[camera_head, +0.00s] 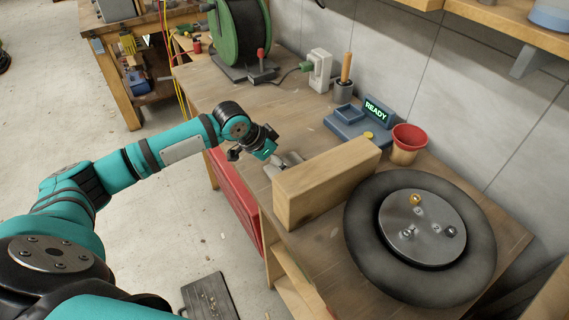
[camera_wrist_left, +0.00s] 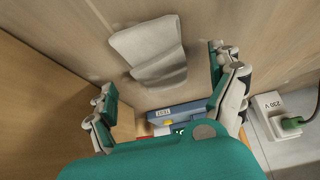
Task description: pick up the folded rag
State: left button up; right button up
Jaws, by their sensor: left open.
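The folded rag is a pale grey cloth lying on the wooden workbench; in the left wrist view (camera_wrist_left: 150,52) it shows whole, with a fold across it. In the head view the rag (camera_head: 287,161) is a small grey shape, partly hidden behind the upright wooden block and my gripper. My left gripper (camera_head: 263,149) is open and empty, just left of the rag and apparently above it. In the left wrist view my left gripper's fingers (camera_wrist_left: 163,75) stand wide apart with the rag beyond and between them. My right gripper is in neither view.
The wooden block (camera_head: 326,180) stands close beside the rag. Behind lie a blue device reading READY (camera_head: 362,122), a red-rimmed pot (camera_head: 408,143) and a white socket box (camera_head: 320,71). A large black disc (camera_head: 366,248) fills the right end.

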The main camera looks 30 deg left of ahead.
pick_arm(q)
jog(key=shift+x, duration=0.8)
jog(key=c, duration=1.2)
jog(key=shift+r, duration=0.1)
notch_tip(320, 180, up, 10)
jog(key=shift+b, duration=0.5)
